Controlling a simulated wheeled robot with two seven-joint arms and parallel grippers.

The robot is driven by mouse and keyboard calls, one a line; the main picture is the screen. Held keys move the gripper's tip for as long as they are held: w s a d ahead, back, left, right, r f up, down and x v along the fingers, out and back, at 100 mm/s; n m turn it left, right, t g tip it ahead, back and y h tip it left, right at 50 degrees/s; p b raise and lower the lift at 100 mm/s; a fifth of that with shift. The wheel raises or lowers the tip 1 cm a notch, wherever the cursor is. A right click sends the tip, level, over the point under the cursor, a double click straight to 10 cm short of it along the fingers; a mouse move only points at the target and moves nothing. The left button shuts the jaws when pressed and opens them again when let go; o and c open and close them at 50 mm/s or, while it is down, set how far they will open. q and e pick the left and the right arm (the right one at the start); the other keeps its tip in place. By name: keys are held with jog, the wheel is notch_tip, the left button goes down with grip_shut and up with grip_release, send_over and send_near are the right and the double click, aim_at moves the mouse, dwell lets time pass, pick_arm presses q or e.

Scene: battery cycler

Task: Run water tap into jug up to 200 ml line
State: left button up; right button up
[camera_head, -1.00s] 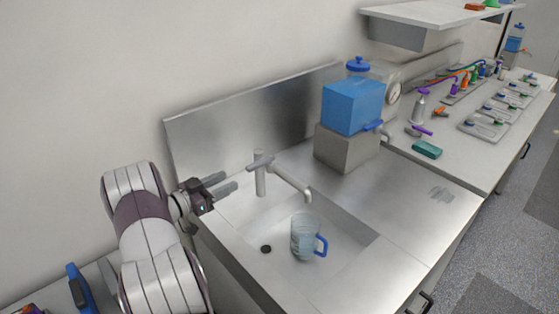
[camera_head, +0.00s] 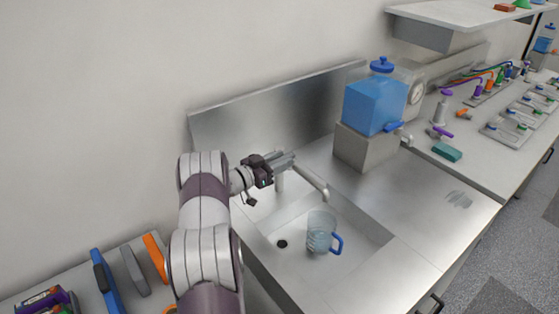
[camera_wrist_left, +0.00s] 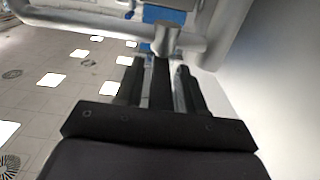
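The clear jug (camera_head: 319,232) with a blue handle stands upright in the sink, below the tap spout. I cannot tell whether it holds water, and its 200 ml line is too small to read. The metal tap (camera_head: 313,180) rises behind the sink; my gripper partly hides its top. My left gripper (camera_head: 287,160) is at the tap's top. In the left wrist view its fingers (camera_wrist_left: 160,85) are apart, on either side of a dark bar that appears to be the tap's lever; contact is unclear. The tap's round top (camera_wrist_left: 166,40) shows just beyond the fingertips. My right gripper is not in view.
A blue water container (camera_head: 375,105) with a spigot stands on a grey block (camera_head: 365,147) right of the tap. The wall is close behind.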

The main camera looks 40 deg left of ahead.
pick_arm(q)
grip_shut()
jog(key=shift+d+r+n+y, duration=0.1)
jog(key=shift+d+n+y, duration=0.2)
jog(key=shift+n+y, duration=0.6)
jog(key=shift+d+n+t+y, duration=0.15)
jog(key=shift+n+y, duration=0.2)
jog(key=shift+y, duration=0.45)
jog(key=shift+d+n+t+y, duration=0.15)
jog(key=shift+n+y, duration=0.2)
jog(key=shift+y, duration=0.45)
jog(key=shift+o, duration=1.5)
grip_release()
jog(key=shift+s, duration=0.1)
jog(key=s+b, duration=0.3)
jog(key=s, duration=0.9)
jog(key=shift+s, duration=0.35)
